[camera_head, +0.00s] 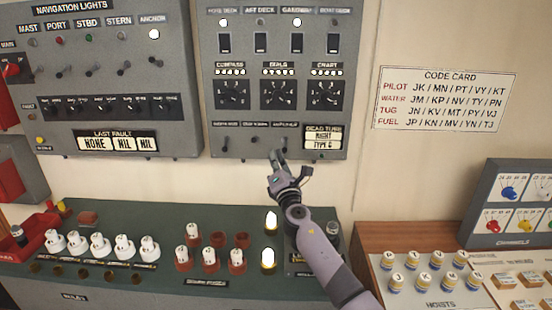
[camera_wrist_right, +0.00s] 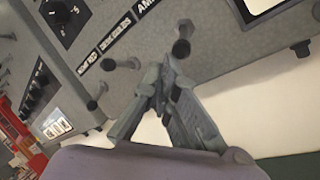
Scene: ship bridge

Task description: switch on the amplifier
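The amplifier switch is a small dark toggle lever under a label starting "AM" on the grey right-hand panel (camera_head: 235,110). In the right wrist view the lever (camera_wrist_right: 181,48) stands out just beyond my fingertips, with a small gap visible in the picture. My right gripper (camera_head: 277,157) is just below the panel's row of toggles. It also shows in the right wrist view (camera_wrist_right: 162,78), where its fingertips come together with nothing seen between them. In the head view the gripper partly hides the lever. My left gripper is not in view.
Neighbouring toggles (camera_head: 254,141) hang in the same row to the left. A Dead Tube plate (camera_head: 323,138) is close on the right. Below is a green console (camera_head: 120,285) with several white and red knobs and two lit lamps.

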